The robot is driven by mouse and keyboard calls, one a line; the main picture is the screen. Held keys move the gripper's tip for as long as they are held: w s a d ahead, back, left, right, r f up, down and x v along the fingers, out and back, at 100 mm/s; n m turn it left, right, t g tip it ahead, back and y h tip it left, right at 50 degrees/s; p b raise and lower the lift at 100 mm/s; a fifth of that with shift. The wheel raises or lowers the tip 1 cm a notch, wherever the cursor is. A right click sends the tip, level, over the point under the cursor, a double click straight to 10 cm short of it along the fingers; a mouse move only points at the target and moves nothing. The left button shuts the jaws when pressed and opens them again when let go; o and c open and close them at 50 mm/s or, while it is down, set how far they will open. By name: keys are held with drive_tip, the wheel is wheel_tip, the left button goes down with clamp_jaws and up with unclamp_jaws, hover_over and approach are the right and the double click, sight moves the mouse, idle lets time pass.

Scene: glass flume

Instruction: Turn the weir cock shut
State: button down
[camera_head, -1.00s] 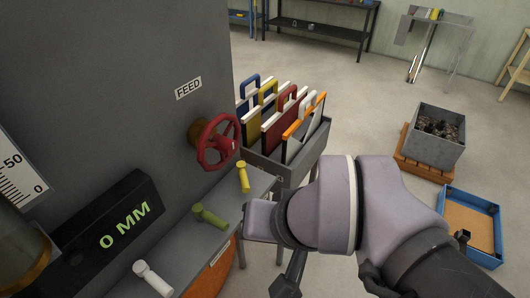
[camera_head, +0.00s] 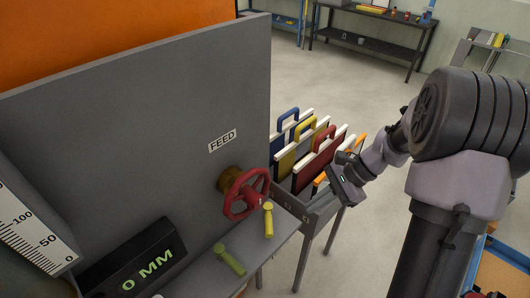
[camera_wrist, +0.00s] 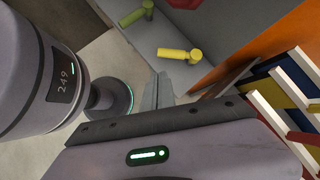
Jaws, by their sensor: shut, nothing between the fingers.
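A yellow cock (camera_head: 268,222) and a green cock (camera_head: 230,260) sit on the grey ledge below the grey panel. No weir label is readable, so I cannot tell which is the weir cock. Both also show in the wrist view, the yellow cock (camera_wrist: 178,54) nearer the fingers and the green cock (camera_wrist: 137,14) farther off. My gripper (camera_head: 335,188) is right of the yellow cock, beside the rack of plates. In the wrist view my gripper (camera_wrist: 160,90) has its fingers together and empty, apart from the yellow cock.
A red handwheel (camera_head: 245,192) marked FEED stands out from the panel just behind the yellow cock. A grey rack (camera_head: 318,207) of coloured, handled plates stands right of the ledge. A black display (camera_head: 135,262) reads 0 MM. Open floor lies behind.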

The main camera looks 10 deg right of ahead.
sight(268, 220)
drive_tip(key=w+d+f+m+y+p, duration=0.1)
drive_tip(key=d+f+m+y+p, duration=0.1)
drive_tip(key=d+f+m, duration=0.4)
drive_tip(key=a+f+b, duration=0.1)
drive_tip(key=a+f, duration=0.1)
drive_tip(key=a, duration=0.2)
drive_tip(key=w+a+f+n+b, duration=0.1)
drive_tip(key=a+f, duration=0.1)
drive_tip(key=a, duration=0.2)
drive_tip(key=a+f+n, duration=0.1)
drive_tip(key=a+f, duration=0.1)
drive_tip(key=a, duration=0.2)
drive_tip(key=shift+w+a+f+t+b, duration=0.1)
drive_tip(key=shift+w+f+t+b, duration=0.2)
drive_tip(key=shift+t+b, duration=0.1)
drive_tip(key=shift+w+a+r, duration=0.1)
drive_tip(key=shift+a, duration=0.35)
